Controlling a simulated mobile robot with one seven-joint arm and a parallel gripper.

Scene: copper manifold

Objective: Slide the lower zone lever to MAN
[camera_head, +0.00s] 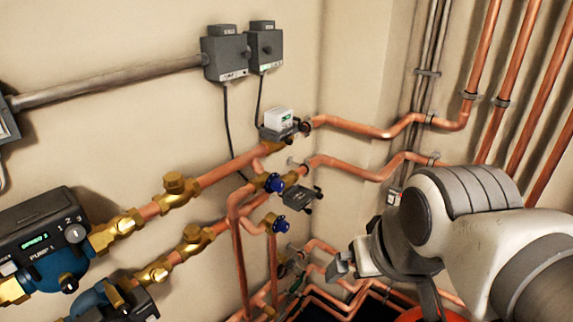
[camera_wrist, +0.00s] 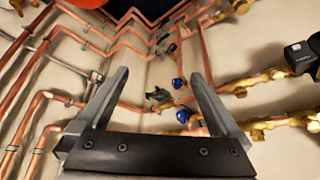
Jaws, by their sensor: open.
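The lower zone actuator (camera_head: 301,199) is a dark box on the copper pipework, right of and between two blue valve caps. A small dark part sticks out at its right end; I cannot tell the lever's position. In the wrist view, turned nearly upside down, the dark actuator (camera_wrist: 159,95) shows between my fingers, some distance beyond them. The upper zone actuator (camera_head: 280,120) has a white top with a green mark. My gripper (camera_head: 338,266) is below and right of the lower actuator, apart from it. In the wrist view, my gripper (camera_wrist: 158,74) is open and empty.
Blue valve caps (camera_head: 273,182) and copper pipes crowd the area around the actuators. A pump (camera_head: 45,240) stands at the left. Two grey wall boxes (camera_head: 225,55) hang above with cables running down. Vertical copper pipes (camera_head: 520,90) line the right wall.

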